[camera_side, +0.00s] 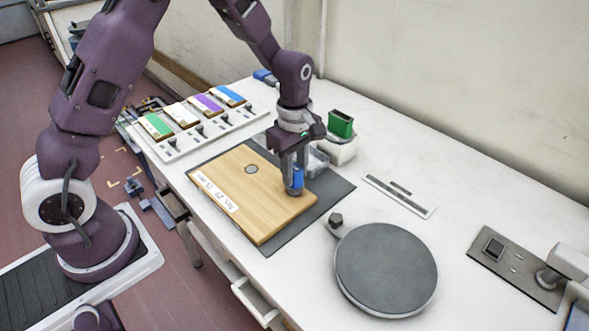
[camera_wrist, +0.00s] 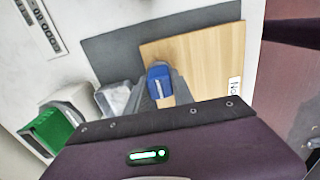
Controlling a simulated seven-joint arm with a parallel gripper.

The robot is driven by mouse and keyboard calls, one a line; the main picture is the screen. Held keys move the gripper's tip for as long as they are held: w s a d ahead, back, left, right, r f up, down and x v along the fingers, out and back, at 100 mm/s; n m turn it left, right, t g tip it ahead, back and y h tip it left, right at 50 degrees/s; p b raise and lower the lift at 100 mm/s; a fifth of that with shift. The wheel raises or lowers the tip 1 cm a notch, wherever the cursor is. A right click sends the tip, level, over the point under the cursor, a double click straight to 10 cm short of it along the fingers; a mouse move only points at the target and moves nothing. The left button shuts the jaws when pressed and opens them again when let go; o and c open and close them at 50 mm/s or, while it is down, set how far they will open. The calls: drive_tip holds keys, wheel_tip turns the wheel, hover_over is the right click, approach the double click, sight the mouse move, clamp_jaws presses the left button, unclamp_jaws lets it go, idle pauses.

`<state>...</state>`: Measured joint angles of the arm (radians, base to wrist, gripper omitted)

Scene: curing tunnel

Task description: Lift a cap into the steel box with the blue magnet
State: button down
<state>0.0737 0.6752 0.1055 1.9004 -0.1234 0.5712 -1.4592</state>
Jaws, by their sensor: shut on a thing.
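My gripper (camera_side: 294,184) is shut on the blue magnet (camera_side: 298,176) and holds it low over the right part of the wooden board (camera_side: 232,201). In the wrist view the blue magnet (camera_wrist: 159,80) shows between the fingers. I cannot tell whether its underside touches the board. A small grey round disc (camera_side: 251,169), perhaps a cap, lies on the board to the left of my gripper. The steel box (camera_side: 318,161) stands just behind my gripper, partly hidden by it; it also shows in the wrist view (camera_wrist: 113,99). Its inside is not clear.
A dark mat (camera_side: 331,190) lies under the board. A white holder with a green block (camera_side: 340,124) stands beside the box. A round grey plate (camera_side: 386,268) is at the front right. A rack of coloured labels (camera_side: 200,128) is at the left.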

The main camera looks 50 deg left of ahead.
drive_tip(key=shift+f, duration=0.45)
idle(0.8)
drive_tip(key=shift+r, duration=0.15)
drive_tip(key=shift+r, duration=2.4)
drive_tip(key=w+a+r, duration=0.2)
drive_tip(key=w+a, duration=0.7)
drive_tip(key=w, duration=0.1)
drive_tip(key=shift+d+f, duration=0.2)
drive_tip(key=shift+f, duration=3.15)
drive_tip(key=shift+f, duration=0.4)
wheel_tip(320, 180, up, 7)
